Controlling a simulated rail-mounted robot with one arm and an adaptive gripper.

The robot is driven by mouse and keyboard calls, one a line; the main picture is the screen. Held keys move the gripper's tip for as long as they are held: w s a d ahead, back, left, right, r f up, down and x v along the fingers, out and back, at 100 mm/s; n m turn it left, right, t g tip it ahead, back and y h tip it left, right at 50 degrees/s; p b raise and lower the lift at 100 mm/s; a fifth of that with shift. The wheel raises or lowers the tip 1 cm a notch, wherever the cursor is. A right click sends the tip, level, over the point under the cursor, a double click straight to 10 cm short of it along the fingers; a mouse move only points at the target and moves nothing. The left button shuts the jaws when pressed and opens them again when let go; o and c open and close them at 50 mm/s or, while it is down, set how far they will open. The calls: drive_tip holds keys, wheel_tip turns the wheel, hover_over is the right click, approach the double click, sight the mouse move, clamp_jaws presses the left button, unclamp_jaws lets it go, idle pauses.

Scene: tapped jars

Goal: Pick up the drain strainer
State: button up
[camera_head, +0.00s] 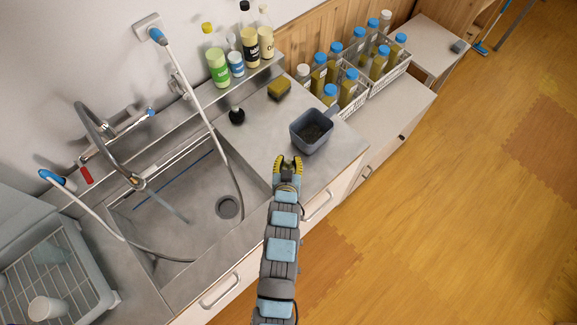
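A round grey drain fitting (228,207) sits in the floor of the metal sink (185,205). It looks like the drain strainer, but it is too small to tell the strainer from the drain itself. My gripper (288,160), with yellow-and-black fingers, is right of and farther back than the drain, over the counter's front part right of the sink. Its fingers are apart with nothing visible between them. A dark grey square container with a handle (312,130) stands on the counter just beyond the fingertips; whether they touch cannot be told.
A faucet (138,183) and a hose (200,90) reach over the sink. A yellow sponge (279,88) and a small black item (237,116) lie behind. Bottles (217,68) line the shelf; crates (391,79) hold jars at right. A dish rack (55,275) with a cup (47,308) stands left.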

clamp_jaws()
